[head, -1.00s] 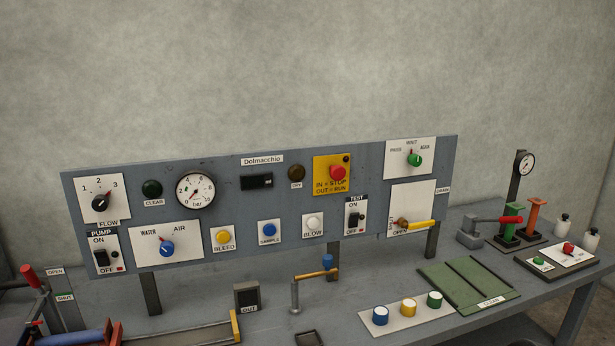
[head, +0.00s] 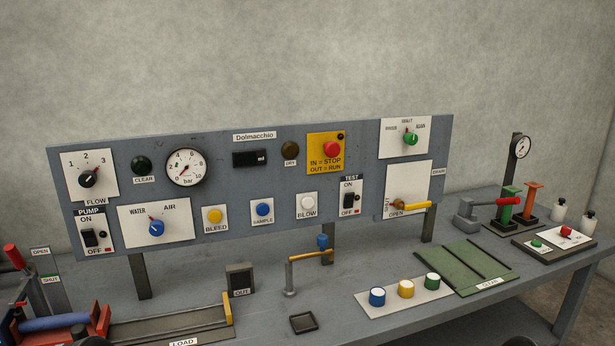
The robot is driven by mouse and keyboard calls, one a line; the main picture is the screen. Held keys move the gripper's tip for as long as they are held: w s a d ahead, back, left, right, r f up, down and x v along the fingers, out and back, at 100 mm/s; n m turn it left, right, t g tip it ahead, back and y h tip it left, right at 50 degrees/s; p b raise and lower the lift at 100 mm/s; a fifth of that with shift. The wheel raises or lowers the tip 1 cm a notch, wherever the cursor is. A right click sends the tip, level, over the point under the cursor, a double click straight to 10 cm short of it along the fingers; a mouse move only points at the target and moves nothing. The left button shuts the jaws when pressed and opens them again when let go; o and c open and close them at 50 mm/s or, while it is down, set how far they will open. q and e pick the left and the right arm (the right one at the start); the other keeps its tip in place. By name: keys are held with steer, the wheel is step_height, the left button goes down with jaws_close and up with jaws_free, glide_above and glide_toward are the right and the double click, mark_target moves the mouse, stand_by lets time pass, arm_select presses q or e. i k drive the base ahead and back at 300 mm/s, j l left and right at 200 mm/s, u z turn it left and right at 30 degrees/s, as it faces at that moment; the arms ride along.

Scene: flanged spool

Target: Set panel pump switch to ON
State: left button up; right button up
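The panel pump switch (head: 90,238) is a small black switch on a white plate at the lower left of the grey panel (head: 215,150). The plate reads PUMP above, ON at the top and OFF at the bottom. A small red spot (head: 109,251) shows beside OFF. The switch is too small for me to tell for sure which way it is tipped. Nothing covers it. Neither of my grippers can be made out in the head view, and nothing is seen touching the switch.
The FLOW knob (head: 89,178) is just above the switch, and the WATER/AIR knob (head: 156,228) is to its right. A red-handled lever (head: 14,257) and a blue roll (head: 55,323) stand on the bench at the left. A black OUT box (head: 240,279) stands before the panel.

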mark_target(90, 240)
steer(key=k+j+u, duration=0.1)
steer(key=u, duration=1.05)
